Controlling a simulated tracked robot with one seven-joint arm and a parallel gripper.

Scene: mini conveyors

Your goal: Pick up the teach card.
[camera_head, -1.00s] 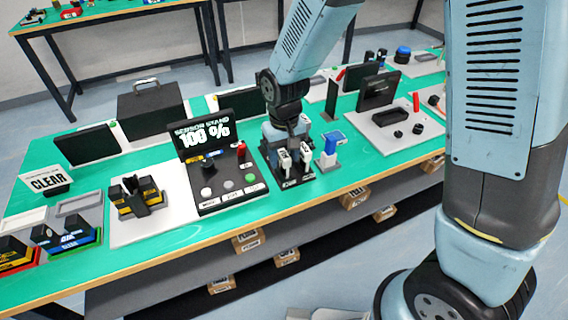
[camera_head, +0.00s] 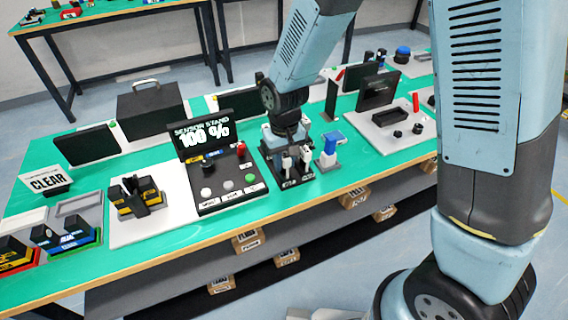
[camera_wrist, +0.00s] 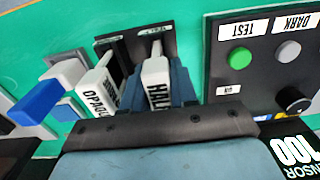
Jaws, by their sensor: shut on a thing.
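The teach card held is white with black lettering that starts "HAL" (camera_wrist: 156,88); my gripper covers the rest. In the head view it is the left white card (camera_head: 286,165) at the black card stand (camera_head: 290,183). My gripper (camera_wrist: 158,84) is shut on it, with blue-grey fingers on both sides. In the head view my gripper (camera_head: 285,148) reaches down over the stand. A second white card, lettered "OPAQUE" (camera_wrist: 97,90), stands beside it, outside the fingers. Whether the held card's lower end is clear of its slot cannot be told.
The sensor console (camera_head: 228,186) with knobs, a green button and a "100 %" screen (camera_head: 203,135) stands close on the left. A blue-topped grey piece (camera_head: 328,152) stands close on the right. The green table's front edge (camera_head: 200,233) is in front.

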